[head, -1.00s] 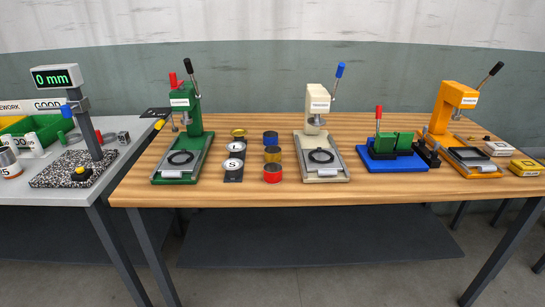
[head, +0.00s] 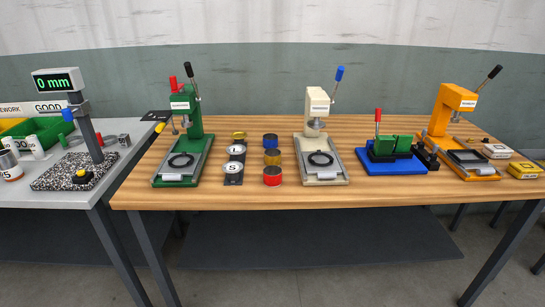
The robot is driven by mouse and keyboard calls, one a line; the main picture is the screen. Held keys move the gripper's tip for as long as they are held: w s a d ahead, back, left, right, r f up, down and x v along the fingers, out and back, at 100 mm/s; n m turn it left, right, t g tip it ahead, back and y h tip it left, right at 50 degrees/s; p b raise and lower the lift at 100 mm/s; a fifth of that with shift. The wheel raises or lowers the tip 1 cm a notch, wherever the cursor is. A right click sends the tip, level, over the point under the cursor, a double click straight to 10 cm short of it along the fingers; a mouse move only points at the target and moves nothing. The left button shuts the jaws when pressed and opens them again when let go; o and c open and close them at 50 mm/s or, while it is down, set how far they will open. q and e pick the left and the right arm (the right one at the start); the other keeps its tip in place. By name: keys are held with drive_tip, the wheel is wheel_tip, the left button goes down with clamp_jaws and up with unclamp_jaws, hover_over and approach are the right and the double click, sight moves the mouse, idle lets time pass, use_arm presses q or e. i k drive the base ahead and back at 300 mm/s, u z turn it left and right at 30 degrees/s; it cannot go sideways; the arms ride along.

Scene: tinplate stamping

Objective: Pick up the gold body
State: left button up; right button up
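The gold body (head: 272,158) is a short upright cylinder standing on the wooden table, left of the middle. It is in a front-to-back row between the blue body (head: 270,142) behind it and the red body (head: 272,177) in front, with little space between them. Neither of my grippers is in the head view, and nothing holds the gold body.
A green press (head: 188,140) stands left of the row and a cream press (head: 317,140) right of it. A dark strip (head: 234,167) with round pieces lies beside the row. A blue fixture (head: 393,166) and an orange press (head: 447,120) stand further right. The table's front edge is clear.

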sight(273, 157)
drive_tip(key=u, duration=0.75)
drive_tip(key=i, duration=0.95)
drive_tip(key=z, duration=0.15)
